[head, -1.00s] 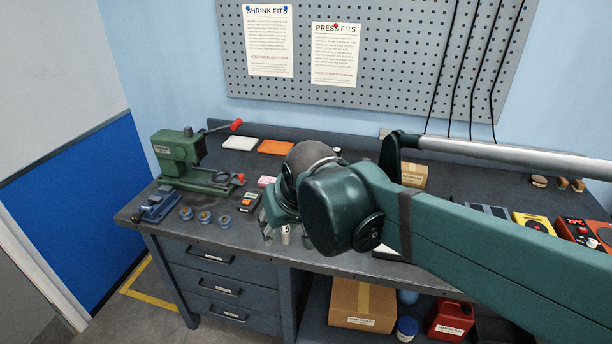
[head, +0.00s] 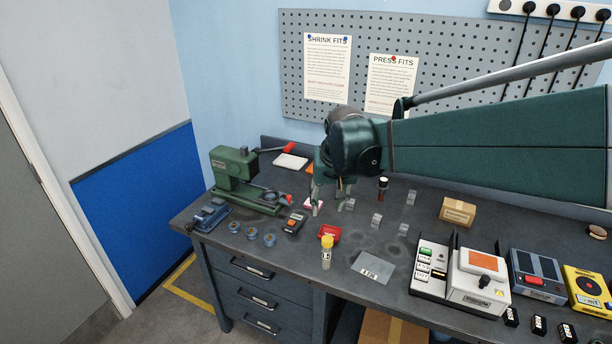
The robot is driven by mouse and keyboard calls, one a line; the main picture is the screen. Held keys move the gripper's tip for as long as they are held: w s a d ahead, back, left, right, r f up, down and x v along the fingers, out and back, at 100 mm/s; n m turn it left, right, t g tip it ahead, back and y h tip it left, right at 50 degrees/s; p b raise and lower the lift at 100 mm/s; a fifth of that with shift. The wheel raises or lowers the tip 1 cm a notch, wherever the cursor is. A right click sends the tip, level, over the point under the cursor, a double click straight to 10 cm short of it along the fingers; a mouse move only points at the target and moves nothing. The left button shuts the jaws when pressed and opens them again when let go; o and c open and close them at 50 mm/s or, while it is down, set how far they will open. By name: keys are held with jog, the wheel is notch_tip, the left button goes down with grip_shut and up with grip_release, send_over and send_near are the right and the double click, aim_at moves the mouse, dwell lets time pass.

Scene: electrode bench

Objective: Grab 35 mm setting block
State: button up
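My gripper (head: 328,197) points down over the left middle of the bench. Its two fingers are apart, with nothing visible held between them. Several small grey blocks stand to its right: one close beside the right finger (head: 350,204), one further right (head: 376,220), one nearer the front (head: 403,229) and one further back (head: 411,197). Their markings are too small to read, so I cannot tell which is the 35 mm setting block.
A green press (head: 236,172) and blue rings (head: 252,233) are left. A dark cylinder (head: 383,189) stands behind the blocks.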

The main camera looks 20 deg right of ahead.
jog(key=w+d+f+m+g+p, duration=0.2)
jog(key=w+d+p, duration=0.3)
jog(key=w+d, duration=0.45)
jog(key=m+g+p, duration=0.2)
jog(key=p, duration=0.4)
send_near(351, 201)
jog(key=shift+s+a+f+y, duration=0.2)
jog(key=shift+a+f+y, duration=0.15)
jog(key=shift+f, duration=0.15)
jog(key=shift+w+d+f, duration=0.25)
jog(key=shift+d+f, duration=0.3)
jog(key=shift+f, duration=0.1)
jog(key=shift+f, duration=0.1)
jog(key=shift+f, duration=1.2)
jog(key=shift+f, duration=0.1)
jog(key=shift+s+d+f, duration=0.1)
jog(key=shift+s+f, duration=0.05)
jog(key=shift+f, duration=2.35)
